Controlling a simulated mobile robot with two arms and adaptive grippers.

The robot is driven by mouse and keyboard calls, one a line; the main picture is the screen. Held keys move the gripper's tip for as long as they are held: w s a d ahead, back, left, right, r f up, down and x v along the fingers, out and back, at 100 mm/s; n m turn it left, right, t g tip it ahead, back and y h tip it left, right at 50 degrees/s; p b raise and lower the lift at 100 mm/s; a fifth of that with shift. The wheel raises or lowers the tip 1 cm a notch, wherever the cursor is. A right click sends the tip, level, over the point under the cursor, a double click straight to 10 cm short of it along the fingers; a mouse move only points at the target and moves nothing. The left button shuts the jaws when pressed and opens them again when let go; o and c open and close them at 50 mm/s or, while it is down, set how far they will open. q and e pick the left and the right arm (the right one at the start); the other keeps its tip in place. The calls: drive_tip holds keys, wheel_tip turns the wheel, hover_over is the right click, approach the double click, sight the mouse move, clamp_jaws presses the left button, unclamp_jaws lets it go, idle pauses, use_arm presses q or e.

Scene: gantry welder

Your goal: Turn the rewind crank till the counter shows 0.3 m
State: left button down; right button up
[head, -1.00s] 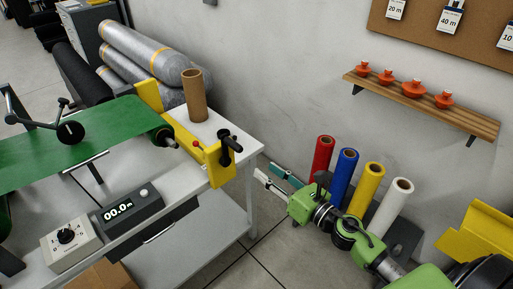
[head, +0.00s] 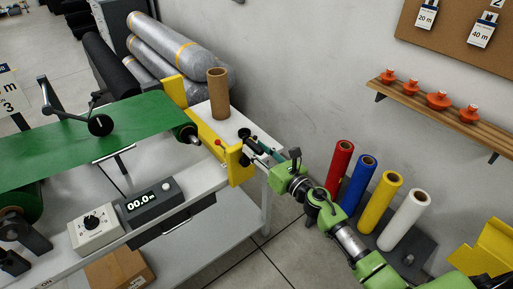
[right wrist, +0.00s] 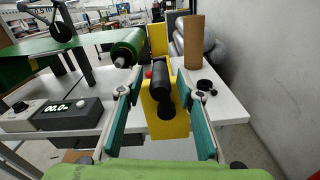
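The rewind crank's black handle (right wrist: 160,82) sticks out from a yellow bracket (right wrist: 177,125) at the bench end; in the head view the bracket (head: 240,168) shows too. My right gripper (right wrist: 163,97) is open, its teal finger pads left and right of the handle with gaps on both sides. In the head view my right gripper (head: 262,150) reaches in from the right and partly hides the crank. The counter (head: 150,199) is a dark box reading 00.0 m; its display also shows in the right wrist view (right wrist: 66,108). My left gripper is not in view.
A cardboard tube (head: 218,97) stands on the white bench behind the bracket. A green belt (head: 90,140) and a dial box (head: 95,229) lie left. Coloured rolls (head: 362,185) stand on the floor near my right arm. A shelf (head: 440,110) hangs on the wall.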

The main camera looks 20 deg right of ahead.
drive_tip(key=shift+w, duration=0.15)
clamp_jaws()
drive_tip(key=shift+w+d+m, duration=0.1)
drive_tip(key=shift+d+m, duration=0.25)
drive_tip(key=shift+m, duration=0.05)
